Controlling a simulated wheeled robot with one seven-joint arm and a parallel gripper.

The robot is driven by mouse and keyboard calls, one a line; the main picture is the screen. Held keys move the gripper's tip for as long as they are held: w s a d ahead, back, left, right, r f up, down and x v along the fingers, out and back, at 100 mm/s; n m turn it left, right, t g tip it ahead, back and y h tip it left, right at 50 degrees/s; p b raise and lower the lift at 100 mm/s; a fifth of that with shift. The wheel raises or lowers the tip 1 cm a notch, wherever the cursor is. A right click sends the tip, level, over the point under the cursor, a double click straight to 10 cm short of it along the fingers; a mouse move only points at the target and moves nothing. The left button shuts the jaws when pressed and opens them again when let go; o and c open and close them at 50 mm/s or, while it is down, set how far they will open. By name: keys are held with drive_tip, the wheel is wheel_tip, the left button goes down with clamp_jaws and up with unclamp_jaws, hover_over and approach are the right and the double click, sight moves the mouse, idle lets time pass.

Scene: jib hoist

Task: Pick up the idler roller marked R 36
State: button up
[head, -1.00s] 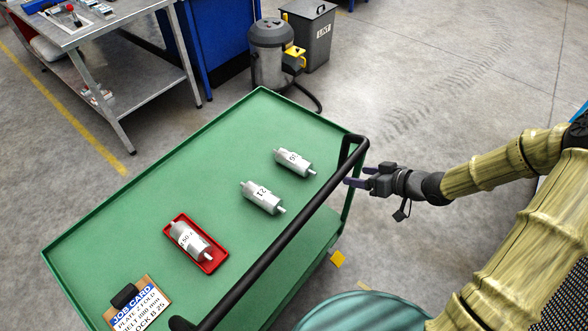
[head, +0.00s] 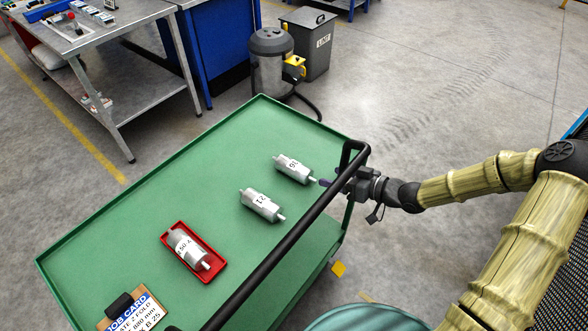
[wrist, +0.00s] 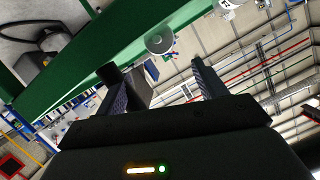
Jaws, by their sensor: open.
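Three grey-white rollers are on a green cart top. The far one (head: 294,169) bears a partly legible mark, perhaps 36 or 16. The middle one (head: 262,205) reads 21. The near one (head: 189,249) lies in a red tray (head: 216,270), with a label that looks like 50 and more. My gripper (head: 328,183) is open and empty at the cart's right edge by the black handle, its fingertips close to the far roller's right end. In the wrist view a round roller end (wrist: 158,42) shows beyond and between the two fingers; another roller (wrist: 228,5) is cut off at the top.
The black handle bar (head: 290,240) runs along the cart's right side, beside my gripper. A job card on a clipboard (head: 130,312) lies at the near end. The green cart top (head: 180,170) is clear at its left and far side. A grey vacuum (head: 270,65) and bin (head: 308,45) stand behind.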

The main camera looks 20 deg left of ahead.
sight(301, 169)
drive_tip(key=x, duration=0.6)
drive_tip(key=shift+w+a, duration=0.1)
drive_tip(key=shift+a, duration=0.15)
drive_tip(key=x, duration=0.5)
drive_tip(key=shift+a+f+p, duration=0.1)
drive_tip(key=shift+p, duration=0.3)
drive_tip(key=shift+c, duration=0.2)
drive_tip(key=c, duration=1.2)
drive_tip(key=shift+c, duration=0.3)
